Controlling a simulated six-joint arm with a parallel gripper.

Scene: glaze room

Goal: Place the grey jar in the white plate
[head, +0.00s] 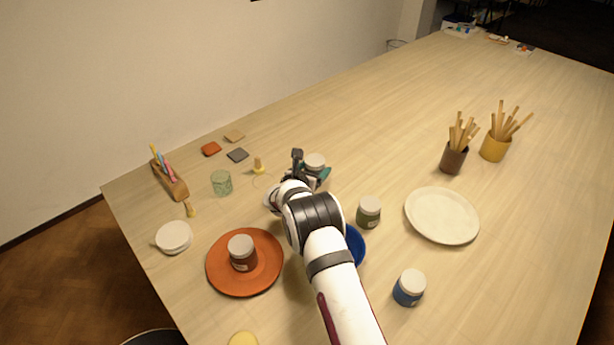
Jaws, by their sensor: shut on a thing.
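The grey jar (314,161) shows its pale lid at my gripper (316,174), beyond the end of my arm. My gripper is shut on it; its fingers and wrist hide most of the jar's body, and I cannot tell how high it is above the table. The white plate (442,215) lies flat and empty on the table, to the right of my gripper and well apart from it.
A dark green jar (368,213) stands between my arm and the plate; a blue jar (409,288) is nearer. A brown jar (242,254) stands on an orange plate (218,276). Brown (454,159) and yellow (494,148) tool pots stand behind the white plate. A blue bowl (355,246) is partly hidden.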

